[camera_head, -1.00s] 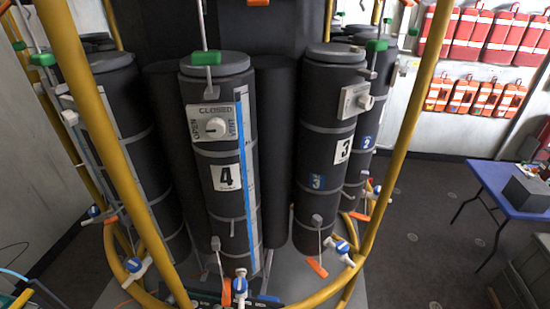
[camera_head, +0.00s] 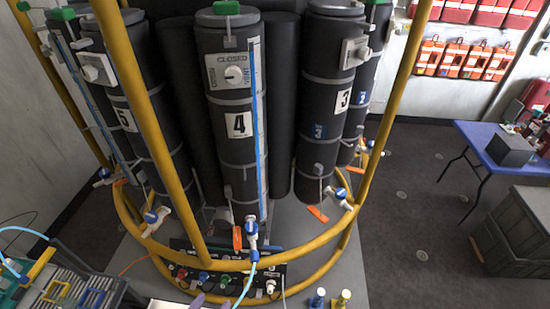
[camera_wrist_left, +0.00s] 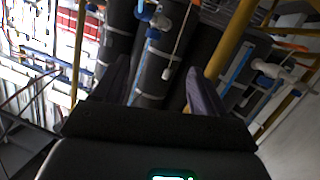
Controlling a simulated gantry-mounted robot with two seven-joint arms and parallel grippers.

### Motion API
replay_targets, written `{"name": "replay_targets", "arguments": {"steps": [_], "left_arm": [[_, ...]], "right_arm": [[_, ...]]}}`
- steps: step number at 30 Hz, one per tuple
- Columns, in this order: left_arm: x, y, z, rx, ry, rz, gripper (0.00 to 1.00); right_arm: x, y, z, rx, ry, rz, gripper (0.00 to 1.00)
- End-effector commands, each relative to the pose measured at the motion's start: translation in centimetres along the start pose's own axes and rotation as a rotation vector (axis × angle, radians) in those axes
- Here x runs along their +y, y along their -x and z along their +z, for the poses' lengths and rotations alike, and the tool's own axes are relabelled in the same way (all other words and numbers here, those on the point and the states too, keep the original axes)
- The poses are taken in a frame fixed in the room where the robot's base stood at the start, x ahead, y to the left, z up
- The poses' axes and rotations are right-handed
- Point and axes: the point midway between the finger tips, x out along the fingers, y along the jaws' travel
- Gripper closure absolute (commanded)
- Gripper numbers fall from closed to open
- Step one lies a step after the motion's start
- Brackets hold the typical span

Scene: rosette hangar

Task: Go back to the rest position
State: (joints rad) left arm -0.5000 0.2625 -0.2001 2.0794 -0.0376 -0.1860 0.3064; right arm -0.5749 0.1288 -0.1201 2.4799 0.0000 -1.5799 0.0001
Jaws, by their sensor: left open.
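My left gripper (camera_wrist_left: 159,88) shows in the left wrist view with its two dark purple fingers spread apart and nothing between them. In the head view only its purplish fingertips (camera_head: 211,302) show at the bottom edge, in front of the valve panel. The dark cylinders and a yellow rail lie beyond the fingers in the wrist view. No contact with them is visible. My right gripper is in neither view.
Dark cylinder 4 (camera_head: 239,145) stands inside a yellow rail frame (camera_head: 154,115). A valve panel (camera_head: 225,279) sits low in front. A blue table (camera_head: 490,150) and grey crates (camera_head: 520,225) are right. Open floor (camera_head: 405,220) lies between.

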Motion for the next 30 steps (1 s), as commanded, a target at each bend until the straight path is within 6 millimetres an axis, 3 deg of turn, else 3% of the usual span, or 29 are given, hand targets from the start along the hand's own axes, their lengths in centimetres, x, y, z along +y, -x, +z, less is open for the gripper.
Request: {"name": "replay_targets", "arguments": {"steps": [5,14,21,24,30], "left_arm": [[-0.4,2.4,-0.1,-0.220,0.013,-0.118,0.29],[-1.3,9.3,1.0,-0.679,-0.019,-0.234,0.29],[-1.2,14.9,3.8,-1.031,-0.077,-0.230,0.29],[-0.6,15.6,0.1,-1.020,-0.085,-0.226,0.29],[0.2,16.6,-4.3,-1.020,-0.084,-0.226,0.29]], "right_arm": [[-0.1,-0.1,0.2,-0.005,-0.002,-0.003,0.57],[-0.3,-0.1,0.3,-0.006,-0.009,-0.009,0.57],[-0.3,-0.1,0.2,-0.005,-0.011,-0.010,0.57],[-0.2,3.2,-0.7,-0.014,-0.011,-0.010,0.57],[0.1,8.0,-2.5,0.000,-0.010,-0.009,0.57]]}}
